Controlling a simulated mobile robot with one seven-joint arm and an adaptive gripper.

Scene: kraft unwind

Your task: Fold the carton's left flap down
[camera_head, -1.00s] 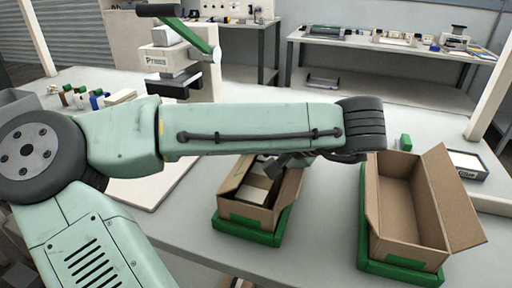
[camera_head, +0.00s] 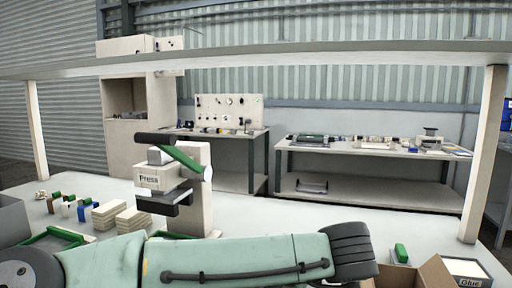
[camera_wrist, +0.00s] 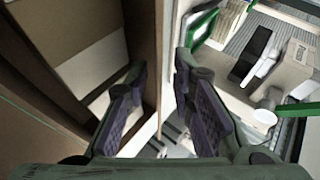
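In the wrist view an open brown carton (camera_wrist: 25,95) fills the left side, with a pale piece (camera_wrist: 97,66) inside. An upright brown cardboard panel (camera_wrist: 144,40), which looks like a wall or flap, runs down toward the gap between my fingers. My gripper (camera_wrist: 165,108) is open, with its two dark ribbed fingers apart on either side of that panel's line. I cannot tell whether either finger touches it.
The press (camera_head: 180,190) stands left of centre, beside stacked pale blocks (camera_head: 120,215). A shelf (camera_head: 260,65) spans above the table.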

